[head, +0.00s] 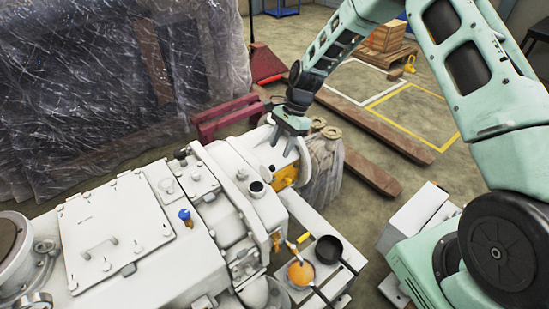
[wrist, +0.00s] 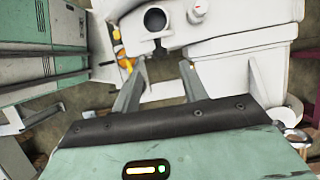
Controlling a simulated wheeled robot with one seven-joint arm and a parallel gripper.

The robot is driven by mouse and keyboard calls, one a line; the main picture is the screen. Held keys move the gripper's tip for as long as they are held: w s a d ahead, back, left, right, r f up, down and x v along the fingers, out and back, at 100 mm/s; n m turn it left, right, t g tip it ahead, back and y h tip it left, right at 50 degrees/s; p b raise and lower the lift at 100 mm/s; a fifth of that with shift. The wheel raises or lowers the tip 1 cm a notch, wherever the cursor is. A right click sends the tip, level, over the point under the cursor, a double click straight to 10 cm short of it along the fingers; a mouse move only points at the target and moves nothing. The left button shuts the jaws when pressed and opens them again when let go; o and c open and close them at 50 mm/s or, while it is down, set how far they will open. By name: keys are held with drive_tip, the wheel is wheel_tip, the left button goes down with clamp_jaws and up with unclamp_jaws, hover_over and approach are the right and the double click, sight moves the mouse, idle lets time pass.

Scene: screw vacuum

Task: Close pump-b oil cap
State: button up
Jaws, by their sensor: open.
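The white pump (head: 235,225) runs from the lower left to the middle of the head view. A dark round cap or opening (head: 257,187) shows on its top; I cannot tell whether it is the oil cap. My gripper (head: 287,143) is open and empty, pointing down over the pump's far end. In the wrist view the fingers (wrist: 162,70) are apart with nothing between them. Beyond them is white casing with a dark round opening (wrist: 155,19) and a small round fitting with a red mark (wrist: 199,9). No loose cap can be made out.
A black pan (head: 328,250) and a pan of orange liquid (head: 300,273) stand beside the pump. A blue-topped fitting (head: 185,216) rises from the casing. A plastic-wrapped crate (head: 110,85) stands behind. Open floor with yellow lines (head: 415,115) lies at the upper right.

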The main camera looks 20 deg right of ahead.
sight(269, 171)
drive_tip(key=p+x, duration=0.1)
drive_tip(key=x, duration=0.5)
drive_tip(key=shift+f+p, duration=0.3)
drive_tip(key=shift+f, duration=0.1)
drive_tip(key=shift+a, duration=0.15)
clamp_jaws()
